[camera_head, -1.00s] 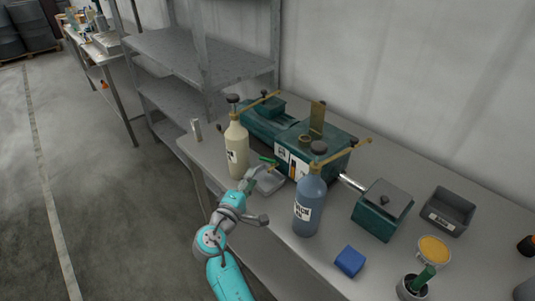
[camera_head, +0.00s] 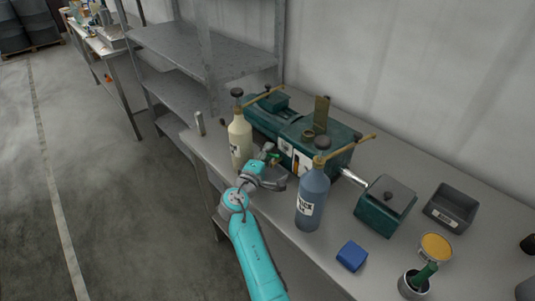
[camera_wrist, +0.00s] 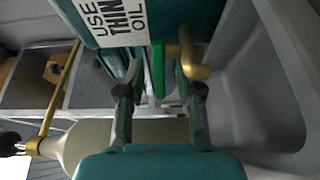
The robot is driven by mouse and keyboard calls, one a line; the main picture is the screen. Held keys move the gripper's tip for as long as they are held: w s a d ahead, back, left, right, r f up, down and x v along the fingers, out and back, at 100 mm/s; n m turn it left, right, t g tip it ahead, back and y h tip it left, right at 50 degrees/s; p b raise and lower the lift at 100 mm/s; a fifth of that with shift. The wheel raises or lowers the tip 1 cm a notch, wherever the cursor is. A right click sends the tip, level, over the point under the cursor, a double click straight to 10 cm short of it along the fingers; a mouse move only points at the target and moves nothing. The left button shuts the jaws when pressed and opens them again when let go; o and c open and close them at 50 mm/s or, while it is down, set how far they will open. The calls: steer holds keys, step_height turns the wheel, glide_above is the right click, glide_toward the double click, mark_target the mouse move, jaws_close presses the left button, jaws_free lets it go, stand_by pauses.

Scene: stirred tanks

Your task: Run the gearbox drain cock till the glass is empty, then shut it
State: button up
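The dark green gearbox (camera_head: 310,140) stands on the bench with pale labels on its front; its sight glass is too small to make out. In the wrist view, the drain cock's green lever (camera_wrist: 158,70) hangs beside its brass spout (camera_wrist: 190,55), below a label (camera_wrist: 122,22) reading "USE THIN OIL". My gripper (camera_wrist: 158,98) is open, its fingers on either side of the lever with gaps showing. In the head view my gripper (camera_head: 268,170) is at the gearbox front. A grey tray (camera_wrist: 255,110) lies beside the spout in the wrist view.
A cream bottle (camera_head: 240,140) stands close left of my gripper, and a blue bottle (camera_head: 312,198) close right; both have brass-coloured spouts. A blue block (camera_head: 352,256), a grey bin (camera_head: 450,208) and an open yellow tin (camera_head: 436,246) are farther right.

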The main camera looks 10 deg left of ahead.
jaws_close()
steer(key=shift+y, duration=0.3)
steer(key=shift+s+n+t+y, duration=0.2)
steer(key=shift+n+y, duration=0.4)
steer(key=shift+y, duration=0.2)
steer(key=shift+s+n+t+y, duration=0.1)
steer(key=shift+s+n+y, duration=0.05)
steer(key=shift+n+y, duration=0.55)
steer(key=shift+s+n+y, duration=0.25)
steer(key=shift+n+y, duration=0.65)
steer(key=shift+y, duration=0.8)
steer(key=shift+s+n+g+y, duration=0.25)
steer(key=shift+n+g+y, duration=0.15)
steer(key=shift+n+y, duration=0.85)
steer(key=shift+m+y, duration=0.25)
